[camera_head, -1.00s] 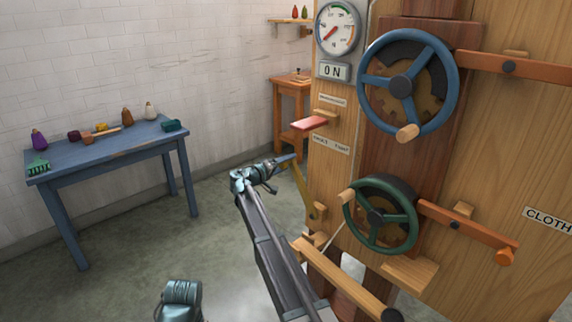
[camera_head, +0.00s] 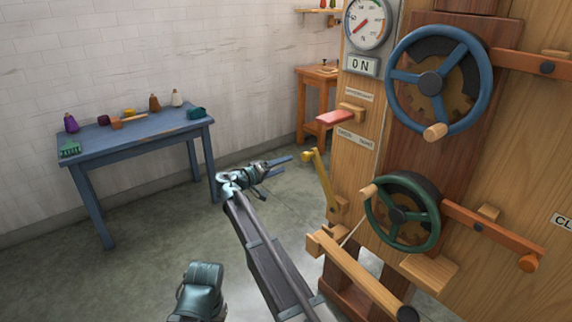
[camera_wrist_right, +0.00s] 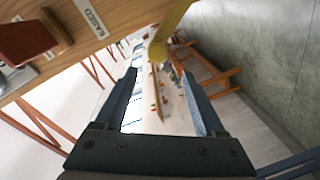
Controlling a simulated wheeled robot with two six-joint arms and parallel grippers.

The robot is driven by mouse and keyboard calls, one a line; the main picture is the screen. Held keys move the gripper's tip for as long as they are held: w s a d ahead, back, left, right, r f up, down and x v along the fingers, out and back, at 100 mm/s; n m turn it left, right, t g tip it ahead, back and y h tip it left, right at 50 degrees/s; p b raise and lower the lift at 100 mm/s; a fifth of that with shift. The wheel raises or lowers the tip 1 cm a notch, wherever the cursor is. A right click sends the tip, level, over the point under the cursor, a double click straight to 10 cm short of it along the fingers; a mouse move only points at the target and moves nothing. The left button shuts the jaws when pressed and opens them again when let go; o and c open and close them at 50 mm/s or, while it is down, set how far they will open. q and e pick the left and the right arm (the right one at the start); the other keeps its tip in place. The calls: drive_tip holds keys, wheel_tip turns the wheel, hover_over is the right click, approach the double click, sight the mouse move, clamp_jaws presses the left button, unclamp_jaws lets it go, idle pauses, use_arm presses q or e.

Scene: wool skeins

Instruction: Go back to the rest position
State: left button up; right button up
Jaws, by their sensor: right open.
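My right gripper (camera_head: 284,164) is open and empty in the head view. It is in the air to the left of the wooden machine (camera_head: 356,160). A yellow lever (camera_head: 321,180) on the machine's side stands just right of the fingers, with a gap between. In the right wrist view the two fingers of my right gripper (camera_wrist_right: 168,100) are spread with nothing between them up close. The yellow lever (camera_wrist_right: 168,32) shows beyond the fingertips there. My left gripper is not in view.
A blue table (camera_head: 140,144) with several small items stands at left. Floor between is clear.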

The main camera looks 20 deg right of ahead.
drive_tip(key=s+d+f+g+y, duration=0.25)
drive_tip(key=s+f, duration=0.35)
drive_tip(key=s, duration=0.3)
drive_tip(key=s+d+f+g+y, duration=0.15)
drive_tip(key=s+f+y, duration=0.25)
drive_tip(key=s+f, duration=0.4)
drive_tip(key=s+a+f+g+y, duration=0.1)
drive_tip(key=s+a+f+y, duration=0.3)
drive_tip(key=s, duration=0.5)
drive_tip(key=s+a+f+g+y, duration=0.2)
drive_tip(key=s+a+y, duration=0.3)
drive_tip(key=s, duration=0.4)
drive_tip(key=s+a+r+n+p, duration=0.2)
drive_tip(key=a+r+p, duration=0.4)
drive_tip(key=r+p, duration=0.4)
drive_tip(key=s+a+r+n+h+p, duration=0.1)
drive_tip(key=s+a+r+p, duration=0.3)
drive_tip(key=r+p, duration=0.6)
drive_tip(key=shift+s+a+n+g, duration=0.3)
drive_tip(key=shift+a+n, duration=0.4)
drive_tip(key=shift+a, duration=0.55)
drive_tip(key=shift+h, duration=0.25)
